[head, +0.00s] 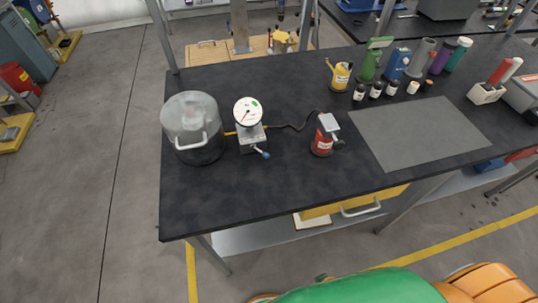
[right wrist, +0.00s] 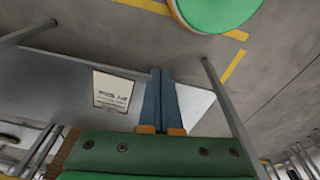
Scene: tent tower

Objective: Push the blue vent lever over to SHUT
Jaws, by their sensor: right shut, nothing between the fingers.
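The blue vent lever (head: 262,153) sticks out from the front of a small metal valve block (head: 252,138) under a round white gauge (head: 248,111). Its blue tip points toward the front right of the bench; any SHUT marking is too small to read. A clear-lidded dark pot (head: 192,128) stands just left of the block. My right gripper (right wrist: 162,72) shows only in the right wrist view, its blue fingers closed together and empty, away from the lever. My left gripper is in neither view.
A red can (head: 323,138) stands right of the gauge, with a dark hose between them. A grey mat (head: 420,130) lies farther right, with several bottles behind it. The black bench top (head: 225,190) is clear in front of the lever. A white paper (right wrist: 112,91) shows in the wrist view.

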